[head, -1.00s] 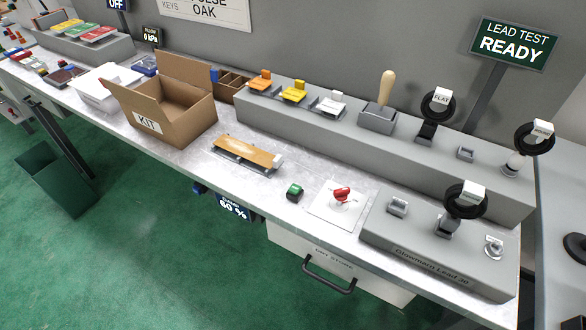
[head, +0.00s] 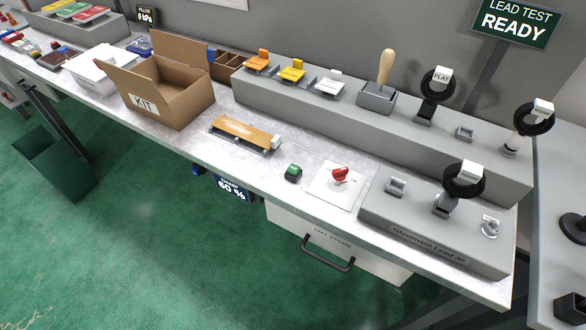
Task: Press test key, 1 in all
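A small green key on a dark base (head: 293,172) sits near the front edge of the bench, left of a white plate (head: 329,196) with a red knob (head: 340,175). The lead test sign (head: 515,22) at the upper right reads "LEAD TEST READY". A grey fixture (head: 433,232) labelled "Glowmarn Lead 30", as far as I can read it, stands right of the knob and carries a coiled black lead (head: 464,181) with a white tag. Neither of my grippers shows in the head view.
An open cardboard box marked KIT (head: 170,95) stands on the bench at the left. A wooden-topped bar device (head: 245,134) lies before the grey raised shelf (head: 390,122). A drawer with a black handle (head: 327,254) is below. A green bin (head: 55,162) stands on the floor.

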